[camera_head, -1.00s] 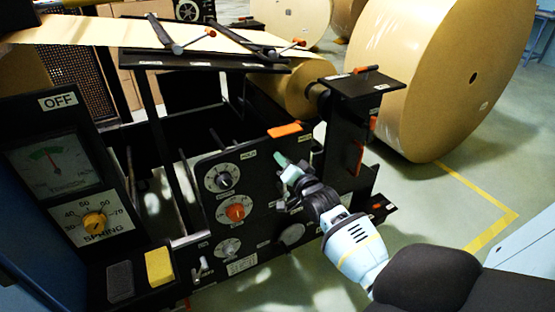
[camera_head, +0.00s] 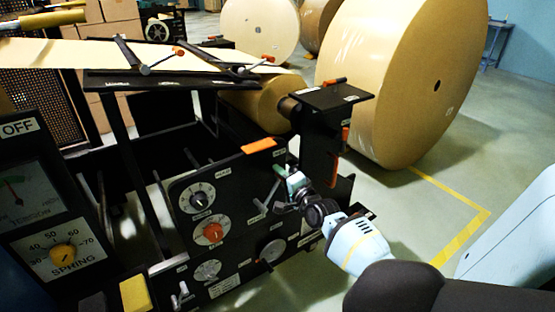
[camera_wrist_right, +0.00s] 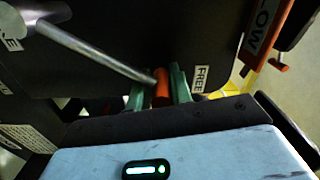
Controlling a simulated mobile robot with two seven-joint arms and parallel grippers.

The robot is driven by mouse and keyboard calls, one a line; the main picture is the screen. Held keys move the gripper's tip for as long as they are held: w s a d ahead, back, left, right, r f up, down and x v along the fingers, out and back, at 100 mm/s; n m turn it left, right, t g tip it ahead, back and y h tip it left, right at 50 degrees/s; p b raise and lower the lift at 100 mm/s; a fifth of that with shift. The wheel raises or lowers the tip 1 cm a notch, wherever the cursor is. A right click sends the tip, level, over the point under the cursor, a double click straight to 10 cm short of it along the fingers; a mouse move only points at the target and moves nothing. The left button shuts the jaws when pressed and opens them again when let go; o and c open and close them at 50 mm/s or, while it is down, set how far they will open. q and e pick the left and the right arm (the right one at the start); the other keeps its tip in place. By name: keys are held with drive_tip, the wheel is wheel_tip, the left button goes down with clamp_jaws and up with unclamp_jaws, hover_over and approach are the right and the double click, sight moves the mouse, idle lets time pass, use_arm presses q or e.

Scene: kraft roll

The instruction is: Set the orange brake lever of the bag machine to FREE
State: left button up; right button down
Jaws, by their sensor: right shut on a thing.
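The brake lever is a grey rod (camera_wrist_right: 95,52) with an orange tip (camera_wrist_right: 162,90), seen in the right wrist view. The rod runs from a round pivot at the upper left. The orange tip lies between the green fingers of my right gripper (camera_wrist_right: 160,88), which is shut on it. A white FREE label (camera_wrist_right: 200,78) is just right of the fingers. In the head view my right gripper (camera_head: 286,180) is at the right part of the bag machine's black front panel (camera_head: 235,178), and its fingers hide the orange tip. My left gripper is out of view.
The panel carries a dial with an orange knob (camera_head: 213,231) and an orange block (camera_head: 258,146) on top. Another orange handle (camera_wrist_right: 270,35) stands close right of the gripper. Large kraft rolls (camera_head: 400,80) stand behind. Floor right of the machine is open.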

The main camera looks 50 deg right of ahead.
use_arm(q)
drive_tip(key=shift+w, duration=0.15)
use_arm(e)
drive_tip(key=shift+a+f, duration=0.15)
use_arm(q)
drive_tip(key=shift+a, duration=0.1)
use_arm(e)
drive_tip(key=c, duration=1.6)
unclamp_jaws()
drive_tip(key=shift+o, duration=1.4)
use_arm(q)
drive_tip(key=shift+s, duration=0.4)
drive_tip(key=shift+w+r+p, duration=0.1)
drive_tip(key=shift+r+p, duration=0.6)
drive_tip(key=shift+p, duration=0.2)
use_arm(e)
drive_tip(key=v, duration=0.7)
drive_tip(key=shift+s, duration=0.35)
